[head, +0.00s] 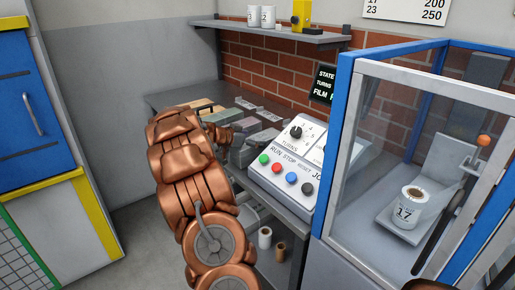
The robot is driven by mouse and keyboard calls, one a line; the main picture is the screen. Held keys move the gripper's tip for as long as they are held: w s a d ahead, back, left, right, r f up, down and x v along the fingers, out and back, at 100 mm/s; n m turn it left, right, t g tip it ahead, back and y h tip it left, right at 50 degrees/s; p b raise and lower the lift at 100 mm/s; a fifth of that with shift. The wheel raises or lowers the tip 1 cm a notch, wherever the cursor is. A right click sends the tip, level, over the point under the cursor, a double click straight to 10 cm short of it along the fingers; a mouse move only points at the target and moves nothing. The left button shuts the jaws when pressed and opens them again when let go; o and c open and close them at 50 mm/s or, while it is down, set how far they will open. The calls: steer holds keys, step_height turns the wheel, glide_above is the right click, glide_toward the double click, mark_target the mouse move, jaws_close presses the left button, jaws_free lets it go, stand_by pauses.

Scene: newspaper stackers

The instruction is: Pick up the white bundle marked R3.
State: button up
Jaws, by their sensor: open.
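Several small block-shaped bundles (262,137) lie on the grey bench at the back, left of the control box. My gripper (221,138) is at the arm's far end, low over the bench among the bundles. It is open, but its fingertips are small and partly hidden. I cannot tell whether it touches a bundle.
A white control box (291,165) with a dial and coloured buttons stands right of the bundles. A blue-framed clear enclosure (345,150) holds a white roll (406,208) marked 17. A shelf (270,33) hangs above. Cardboard-coloured and white rolls (265,237) sit below the bench. A blue cabinet (35,115) is left.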

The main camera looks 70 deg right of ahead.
steer(key=shift+c, duration=0.2)
steer(key=shift+r, duration=0.1)
steer(key=c, duration=1.9)
